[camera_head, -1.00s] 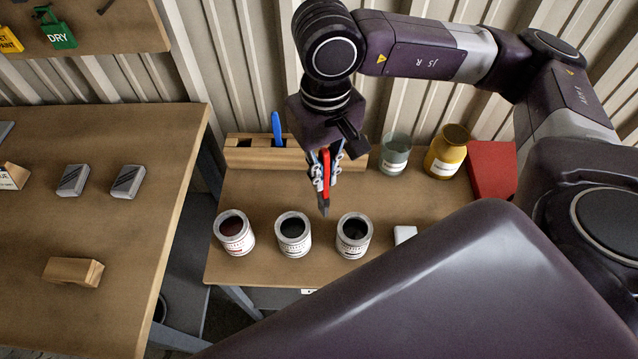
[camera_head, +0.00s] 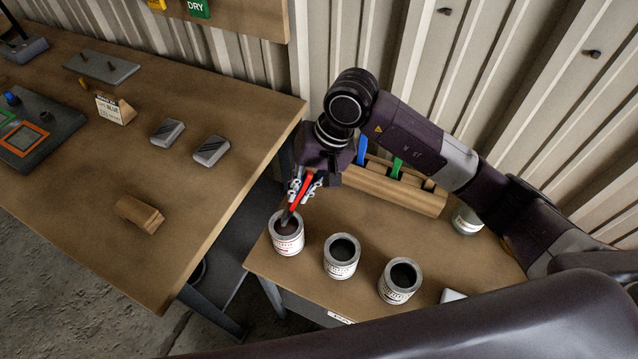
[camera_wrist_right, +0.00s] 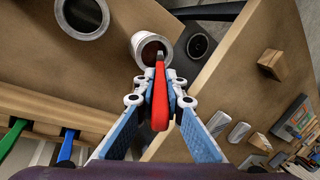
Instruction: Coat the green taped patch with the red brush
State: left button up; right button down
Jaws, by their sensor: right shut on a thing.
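My right gripper (camera_head: 303,188) is shut on the red brush (camera_head: 299,196), which points down and slightly left. The brush tip is at the mouth of the leftmost tin (camera_head: 287,240); I cannot tell whether it touches the paint. In the right wrist view the red brush (camera_wrist_right: 160,98) is between the fingers, its tip over the tin (camera_wrist_right: 150,46). A dark panel (camera_head: 52,150) on the left table bears an orange-framed square (camera_head: 25,139) and a green-edged patch (camera_head: 7,117), cut off by the picture's left edge. My left gripper is not in view.
Two more tins, a middle one (camera_head: 341,258) and a right one (camera_head: 398,282), stand on the small table. Behind is a wooden holder (camera_head: 395,190) with blue and green handles. Two grey blocks (camera_head: 167,132) and a wooden block (camera_head: 139,214) lie on the left table.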

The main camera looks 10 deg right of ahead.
aim_at(288, 211)
notch_tip(288, 211, down, 4)
jog(key=shift+a+r+b, duration=0.1)
jog(key=shift+r+b, duration=0.15)
jog(key=shift+b, duration=0.1)
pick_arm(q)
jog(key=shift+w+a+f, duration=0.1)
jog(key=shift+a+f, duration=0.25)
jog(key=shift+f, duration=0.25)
pick_arm(e)
jog(key=shift+f, duration=1.2)
pick_arm(q)
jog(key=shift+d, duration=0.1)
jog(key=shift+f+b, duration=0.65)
jog(key=shift+b, duration=0.25)
pick_arm(e)
jog(key=shift+f, duration=0.5)
pick_arm(q)
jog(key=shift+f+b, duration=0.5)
jog(key=shift+b, duration=0.05)
pick_arm(e)
jog(key=shift+s+f, duration=0.15)
dwell(0.5)
